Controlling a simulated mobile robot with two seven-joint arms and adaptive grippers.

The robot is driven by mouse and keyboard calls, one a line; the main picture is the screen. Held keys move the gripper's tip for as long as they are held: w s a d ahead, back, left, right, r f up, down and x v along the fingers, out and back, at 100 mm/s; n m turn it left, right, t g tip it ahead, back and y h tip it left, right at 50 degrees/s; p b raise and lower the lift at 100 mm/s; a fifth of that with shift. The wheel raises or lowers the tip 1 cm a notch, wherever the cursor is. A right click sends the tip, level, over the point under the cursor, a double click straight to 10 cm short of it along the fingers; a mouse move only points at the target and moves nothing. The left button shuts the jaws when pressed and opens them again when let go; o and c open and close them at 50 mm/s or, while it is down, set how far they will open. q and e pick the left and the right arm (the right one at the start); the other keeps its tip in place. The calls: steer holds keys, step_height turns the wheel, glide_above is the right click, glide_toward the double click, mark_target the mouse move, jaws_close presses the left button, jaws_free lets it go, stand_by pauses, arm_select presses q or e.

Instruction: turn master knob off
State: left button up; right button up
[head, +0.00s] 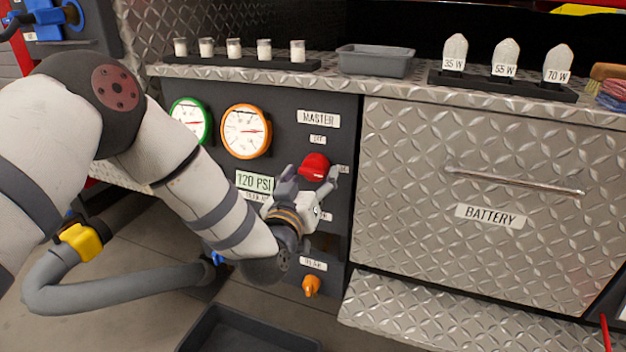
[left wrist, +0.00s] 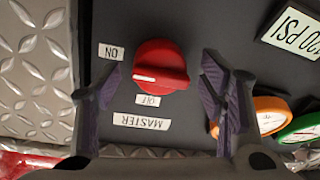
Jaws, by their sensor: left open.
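The red master knob (head: 314,166) sits on the dark panel under the MASTER label (head: 318,119). In the left wrist view the knob (left wrist: 165,60) shows upside down, its white mark pointing left, on the ON label (left wrist: 111,52) side. The OFF label (left wrist: 148,100) is beside the knob, toward the MASTER label. My left gripper (head: 309,176) is open in front of the knob, with one finger to each side. Gaps show between the fingers and the knob in the wrist view. My right gripper is not in view.
An orange-rimmed gauge (head: 246,131) and a green-rimmed gauge (head: 190,120) are left of the knob. An orange lower knob (head: 311,286) is below. The BATTERY drawer (head: 480,190) is to the right. A ledge (head: 320,82) with a grey tray (head: 375,61) runs above.

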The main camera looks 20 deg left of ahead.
arm_select(q)
steer(key=shift+w, duration=0.55)
steer(key=c, duration=1.1)
